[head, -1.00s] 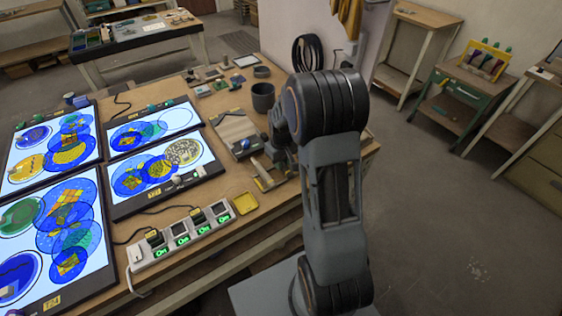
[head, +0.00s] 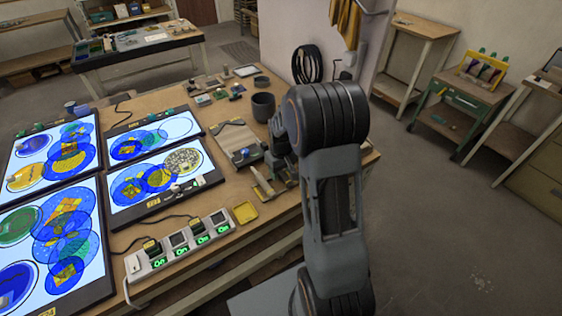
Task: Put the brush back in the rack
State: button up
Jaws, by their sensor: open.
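My gripper (head: 279,160) is small and partly hidden behind my own arm, over the right end of the wooden workbench (head: 262,215); it looks open, with nothing seen in it. Beside and below it lies a slim pale piece (head: 262,181) with a yellow end, which may be the brush or part of a holder; I cannot tell. No brush shows clearly. A yellow rack-like stand (head: 483,69) with several coloured handles is on the green cabinet at the far right; I cannot tell whether it is the brush rack.
Lit panels (head: 155,180) with coloured glass circles cover the bench's left side. A power strip (head: 180,246) and yellow tray (head: 245,212) lie along its front edge. A dark cup (head: 263,107) stands behind my gripper. Floor is clear at right.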

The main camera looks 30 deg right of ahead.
notch_tip(320, 180, up, 13)
jog(key=shift+r+b, duration=0.2)
jog(key=shift+b, duration=0.15)
